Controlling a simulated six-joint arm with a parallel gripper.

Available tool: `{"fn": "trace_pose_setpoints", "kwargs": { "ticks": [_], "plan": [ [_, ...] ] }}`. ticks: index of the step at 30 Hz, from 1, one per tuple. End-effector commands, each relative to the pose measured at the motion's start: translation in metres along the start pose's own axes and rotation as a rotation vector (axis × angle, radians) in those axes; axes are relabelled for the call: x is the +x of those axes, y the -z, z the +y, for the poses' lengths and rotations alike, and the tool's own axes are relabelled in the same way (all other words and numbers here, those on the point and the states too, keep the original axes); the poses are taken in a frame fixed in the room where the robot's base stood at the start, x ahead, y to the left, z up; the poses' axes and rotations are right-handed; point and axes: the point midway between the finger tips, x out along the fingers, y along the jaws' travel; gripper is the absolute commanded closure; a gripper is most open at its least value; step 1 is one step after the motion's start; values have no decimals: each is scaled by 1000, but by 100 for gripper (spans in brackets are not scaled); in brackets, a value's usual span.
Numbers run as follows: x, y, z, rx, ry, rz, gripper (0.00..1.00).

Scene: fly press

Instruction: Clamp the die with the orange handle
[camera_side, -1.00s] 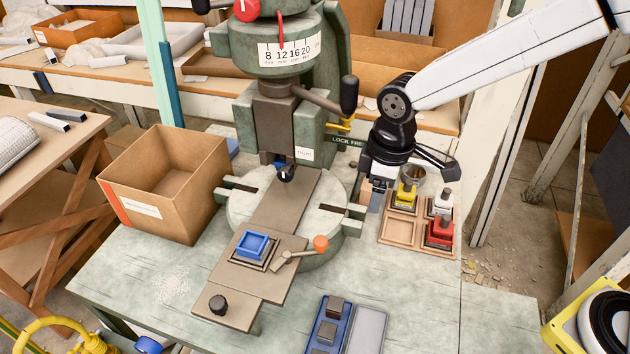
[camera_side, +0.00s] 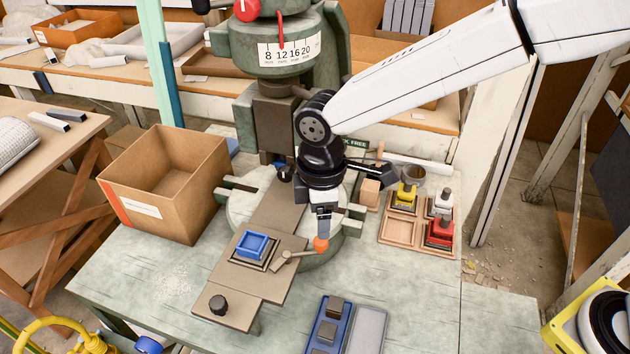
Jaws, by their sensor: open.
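The blue die (camera_side: 252,244) sits in its dark seat on the brown slide plate (camera_side: 234,277) of the press. The clamp handle (camera_side: 285,259) lies to the right of the die, with its orange knob (camera_side: 320,244) at the right end. My gripper (camera_side: 323,234) points down right at the orange knob, its fingers just above or around it. Whether the fingers touch the knob I cannot tell. The gripper is open, and my arm hides part of the press column behind it.
A cardboard box (camera_side: 165,195) stands left of the press. A wooden tray (camera_side: 397,232) with yellow, red and white-topped pieces stands to the right. A blue holder with dark blocks (camera_side: 326,325) and a grey plate (camera_side: 358,332) lie at the front. The bench's right front is clear.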

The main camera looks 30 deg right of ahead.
Motion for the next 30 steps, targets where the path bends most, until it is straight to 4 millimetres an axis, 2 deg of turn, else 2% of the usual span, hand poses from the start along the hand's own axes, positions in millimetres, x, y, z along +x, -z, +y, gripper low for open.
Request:
{"fn": "trace_pose_setpoints", "kwargs": {
  "ticks": [9,15,27,29,30],
  "plan": [
    [40,-1,0,1,1,-4,27],
    [58,-1,0,2,0,-3,27],
    [63,-1,0,2,-1,-1,27],
    [63,-1,0,2,-1,-1,46],
    [63,-1,0,2,-1,-1,59]
  ]
}}
